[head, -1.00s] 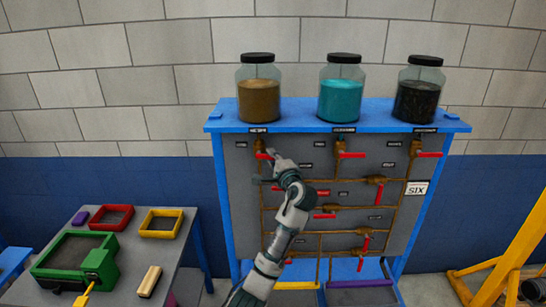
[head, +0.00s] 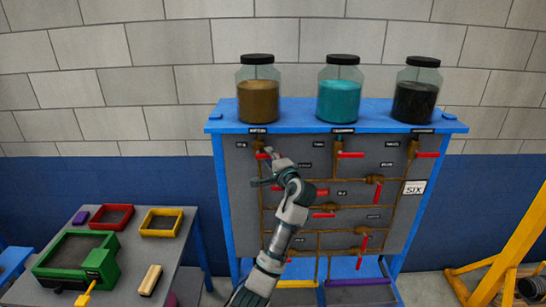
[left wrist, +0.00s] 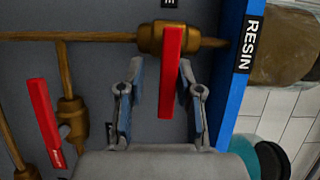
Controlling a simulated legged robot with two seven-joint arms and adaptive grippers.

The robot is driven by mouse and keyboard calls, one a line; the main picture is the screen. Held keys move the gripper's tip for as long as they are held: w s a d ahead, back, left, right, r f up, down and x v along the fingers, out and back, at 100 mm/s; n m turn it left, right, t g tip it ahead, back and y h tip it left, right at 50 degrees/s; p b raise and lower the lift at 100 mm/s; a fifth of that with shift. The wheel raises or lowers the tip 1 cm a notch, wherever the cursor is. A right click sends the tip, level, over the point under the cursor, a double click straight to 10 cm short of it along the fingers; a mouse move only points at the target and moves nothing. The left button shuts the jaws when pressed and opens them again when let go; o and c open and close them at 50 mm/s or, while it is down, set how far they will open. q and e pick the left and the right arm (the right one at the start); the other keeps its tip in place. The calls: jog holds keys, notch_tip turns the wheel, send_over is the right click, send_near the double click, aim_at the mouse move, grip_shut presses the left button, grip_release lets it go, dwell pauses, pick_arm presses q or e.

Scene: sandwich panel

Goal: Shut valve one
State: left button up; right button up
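The red handle of the top-left valve (head: 262,155) sits under the jar of brown resin on the grey panel. In the left wrist view this red handle (left wrist: 172,68) stands out from a brass valve body (left wrist: 165,38), beside the RESIN label. My left gripper (head: 262,167) is at this valve. In the left wrist view its fingers (left wrist: 162,66) are spread, one on each side of the handle's end; the right finger is close to it, and contact cannot be told. The panel's small valve labels are too blurred to read. My right gripper is not in view.
Another red handle (left wrist: 44,122) is left of the fingers in the wrist view. The blue frame shelf (head: 300,126) carries resin, teal (head: 340,100) and black (head: 416,101) jars above. Several other red-handled valves are on the panel. A grey table (head: 185,240) stands left.

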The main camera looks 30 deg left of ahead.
pick_arm(q)
jog(key=shift+s+r, duration=0.3)
jog(key=shift+w, duration=0.15)
jog(key=v, duration=1.2)
jog(key=shift+a+f, duration=0.1)
jog(key=shift+f, duration=0.05)
